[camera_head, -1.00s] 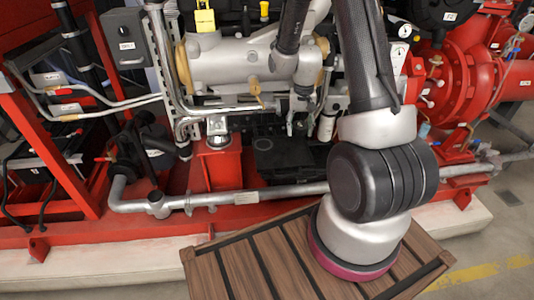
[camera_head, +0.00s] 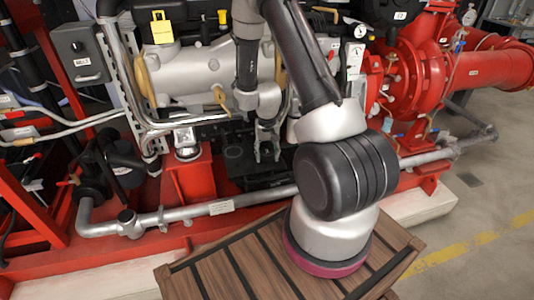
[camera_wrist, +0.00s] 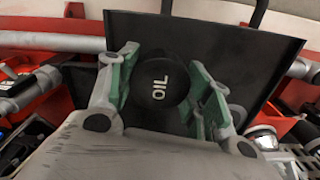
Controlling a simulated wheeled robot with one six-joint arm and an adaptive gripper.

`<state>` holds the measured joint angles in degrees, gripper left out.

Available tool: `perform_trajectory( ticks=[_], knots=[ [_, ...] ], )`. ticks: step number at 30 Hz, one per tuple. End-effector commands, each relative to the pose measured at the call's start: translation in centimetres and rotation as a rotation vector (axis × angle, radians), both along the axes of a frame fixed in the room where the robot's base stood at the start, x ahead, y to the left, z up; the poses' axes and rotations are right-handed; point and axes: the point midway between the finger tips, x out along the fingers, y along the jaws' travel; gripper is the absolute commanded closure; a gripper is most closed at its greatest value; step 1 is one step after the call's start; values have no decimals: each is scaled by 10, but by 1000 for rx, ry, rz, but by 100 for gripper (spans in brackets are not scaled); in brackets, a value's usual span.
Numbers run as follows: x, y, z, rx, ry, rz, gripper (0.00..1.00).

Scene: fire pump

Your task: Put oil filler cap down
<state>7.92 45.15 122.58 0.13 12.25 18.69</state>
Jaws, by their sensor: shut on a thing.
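The oil filler cap (camera_wrist: 160,82) is round and black, with "OIL" in white on its top. In the wrist view it sits between the green fingertips of my gripper (camera_wrist: 165,88), which is shut on it. A black tray (camera_wrist: 238,55) lies behind and below the cap. In the head view my gripper (camera_head: 266,152) hangs over the black tray (camera_head: 268,183) in front of the engine. The cap cannot be made out in the head view. I cannot tell whether the cap touches the tray.
A red pedestal (camera_head: 188,178) stands left of the tray. A grey pipe (camera_head: 180,213) runs along the front. The silver engine part (camera_head: 195,75) is behind my arm, and the red pump (camera_head: 418,85) is at right. A slatted wooden surface (camera_head: 215,272) is in front.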

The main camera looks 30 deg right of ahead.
Motion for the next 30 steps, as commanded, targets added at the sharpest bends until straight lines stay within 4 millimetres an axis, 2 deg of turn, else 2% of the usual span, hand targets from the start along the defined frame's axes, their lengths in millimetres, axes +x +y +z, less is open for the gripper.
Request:
perform_trajectory(
  ticks=[14, 15, 18, 27, 30],
  knots=[
    [0, 0, -12, 0, 1, 0, 90],
    [0, 0, -12, 0, 1, 0, 49],
    [0, 0, -12, 0, 1, 0, 30],
    [0, 0, -11, 0, 1, 0, 29],
    [0, 0, -6, 0, -1, 0, 29]
  ],
)
